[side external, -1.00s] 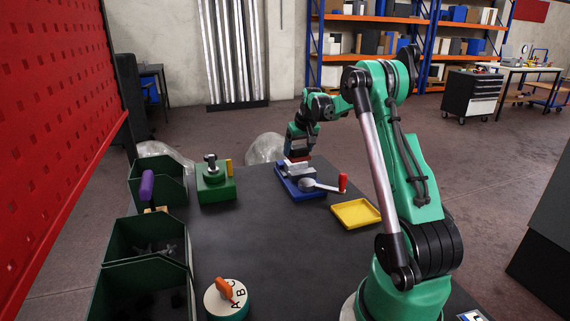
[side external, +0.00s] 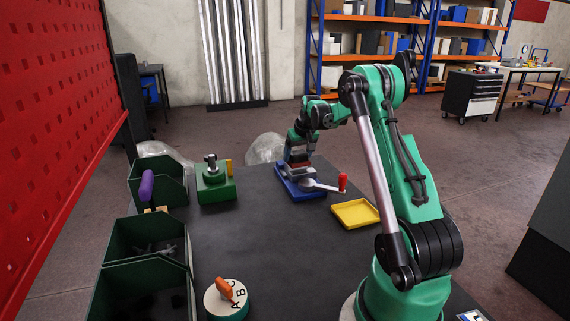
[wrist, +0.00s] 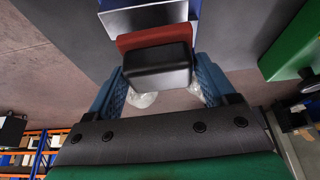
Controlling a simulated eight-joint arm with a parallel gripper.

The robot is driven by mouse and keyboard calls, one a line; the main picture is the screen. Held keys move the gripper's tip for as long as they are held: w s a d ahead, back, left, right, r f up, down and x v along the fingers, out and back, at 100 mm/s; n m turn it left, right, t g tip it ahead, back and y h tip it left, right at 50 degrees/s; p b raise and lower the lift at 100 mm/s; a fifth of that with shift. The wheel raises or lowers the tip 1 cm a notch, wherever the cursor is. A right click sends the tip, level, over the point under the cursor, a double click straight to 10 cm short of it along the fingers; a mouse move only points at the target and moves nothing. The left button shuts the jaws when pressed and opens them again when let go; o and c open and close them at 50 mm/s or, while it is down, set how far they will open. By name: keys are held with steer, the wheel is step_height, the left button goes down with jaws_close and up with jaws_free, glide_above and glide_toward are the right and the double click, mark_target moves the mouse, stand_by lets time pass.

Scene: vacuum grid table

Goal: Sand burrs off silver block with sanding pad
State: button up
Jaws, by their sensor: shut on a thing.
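My gripper (wrist: 160,85) is shut on the sanding pad (wrist: 156,68), a black block with a red-brown face, held between blue fingers. The silver block (wrist: 145,17) shows just beyond the pad in the wrist view. It sits in the blue vise (side external: 300,191), which has a crank with a red knob. In the side view my gripper (side external: 296,160) is low over the vise, with the pad's red part at the block. The pad and gripper hide most of the block there. I cannot tell whether pad and block touch, and no burrs can be made out.
A yellow tray (side external: 356,226) lies right of the vise. A green fixture (side external: 216,188) stands to the left. Dark green bins (side external: 146,275) line the left edge, and a round lettered dial (side external: 227,312) is in front. The middle of the table is clear.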

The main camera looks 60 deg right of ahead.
mark_target(299, 152)
steer(key=shift+w+d, duration=1.4)
steer(key=shift+s+a+f, duration=0.1)
steer(key=shift+s+a, duration=0.4)
steer(key=shift+s+a+f, duration=0.1)
steer(key=shift+s+a, duration=0.5)
jaws_close()
steer(key=shift+s+a, duration=0.4)
steer(key=shift+r, duration=3)
